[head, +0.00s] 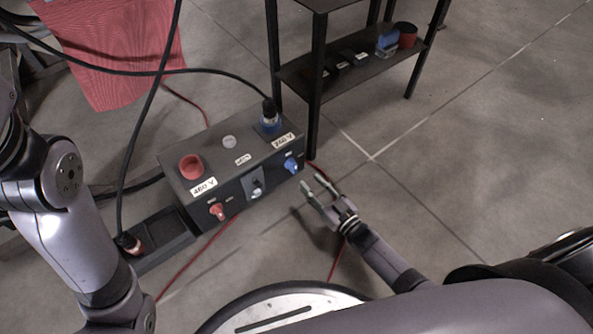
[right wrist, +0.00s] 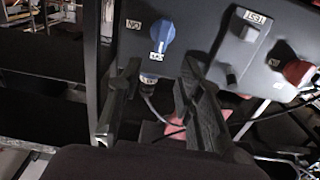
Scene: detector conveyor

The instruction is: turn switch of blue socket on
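The dark control box (head: 215,165) stands on the floor with a blue socket (head: 270,127) on top, next to a 240 V label. A black plug (head: 268,110) with a cable sits in this socket. The blue switch (head: 291,165) is on the front face below it, and shows in the right wrist view (right wrist: 162,35) between small labels. My right gripper (head: 320,188) is open and empty, a short way to the right of the blue switch and apart from it. In the right wrist view its fingers (right wrist: 160,72) point towards the switch. My left gripper is out of view.
The box also has a red socket (head: 191,166), a red switch (head: 217,211) and a dark middle switch (head: 256,190). A black shelf (head: 352,72) with small items stands behind right. Cables cross at left; a red-plugged cable end (head: 128,243) lies beside the box.

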